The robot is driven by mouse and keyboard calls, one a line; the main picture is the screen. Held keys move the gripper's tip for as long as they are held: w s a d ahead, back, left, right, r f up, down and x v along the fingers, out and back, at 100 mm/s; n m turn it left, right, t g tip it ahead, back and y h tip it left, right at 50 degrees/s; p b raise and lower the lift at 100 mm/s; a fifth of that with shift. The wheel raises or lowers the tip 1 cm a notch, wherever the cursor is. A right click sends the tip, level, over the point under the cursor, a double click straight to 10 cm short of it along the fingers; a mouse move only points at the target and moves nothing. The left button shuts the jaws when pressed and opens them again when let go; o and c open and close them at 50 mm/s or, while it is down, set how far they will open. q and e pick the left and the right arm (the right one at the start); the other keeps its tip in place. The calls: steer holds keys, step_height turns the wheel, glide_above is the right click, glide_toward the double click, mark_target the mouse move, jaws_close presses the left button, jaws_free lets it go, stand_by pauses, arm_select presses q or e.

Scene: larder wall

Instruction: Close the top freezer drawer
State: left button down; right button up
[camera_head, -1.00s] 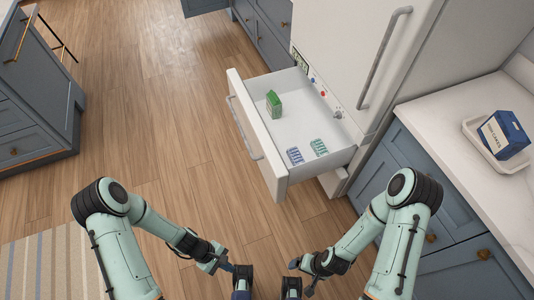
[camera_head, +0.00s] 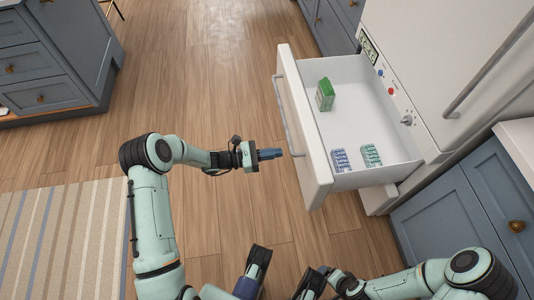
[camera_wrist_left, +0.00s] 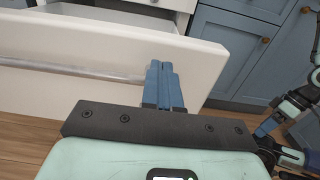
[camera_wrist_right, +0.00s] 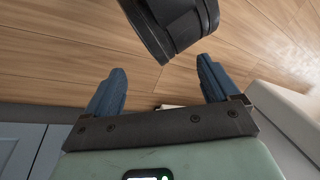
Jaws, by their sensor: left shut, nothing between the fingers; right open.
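The top freezer drawer (camera_head: 308,140) is pulled out, and its white front with a long bar handle (camera_head: 287,115) faces left in the head view. Inside lie a green box (camera_head: 325,94), a blue-white pack (camera_head: 340,160) and a green-white pack (camera_head: 371,155). My left gripper (camera_head: 281,153) is shut and empty, its tips close to the drawer front near the handle's lower end. In the left wrist view the blue fingers (camera_wrist_left: 164,85) point at the drawer front (camera_wrist_left: 110,45); I cannot tell if they touch. My right gripper (camera_wrist_right: 162,90) is open and empty, low and away from the drawer.
The freezer body (camera_head: 430,60) stands behind the drawer. Blue cabinets (camera_head: 460,210) with a pale counter stand at right, and a blue island (camera_head: 55,60) at upper left. A striped rug (camera_head: 60,240) lies at lower left.

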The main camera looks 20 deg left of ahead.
mark_target(308, 148)
arm_select(q)
steer(key=b+x, duration=0.1)
steer(key=x, duration=0.7)
steer(key=shift+w+d+f, duration=0.1)
steer(key=shift+w+d, duration=0.1)
arm_select(e)
steer(key=shift+w+d+f+t, duration=0.2)
steer(key=shift+w+d+f, duration=0.1)
steer(key=shift+w+f, duration=0.25)
steer(key=shift+w+d+f+t, duration=0.2)
steer(key=shift+w+d+f, duration=0.1)
steer(key=shift+w, duration=0.35)
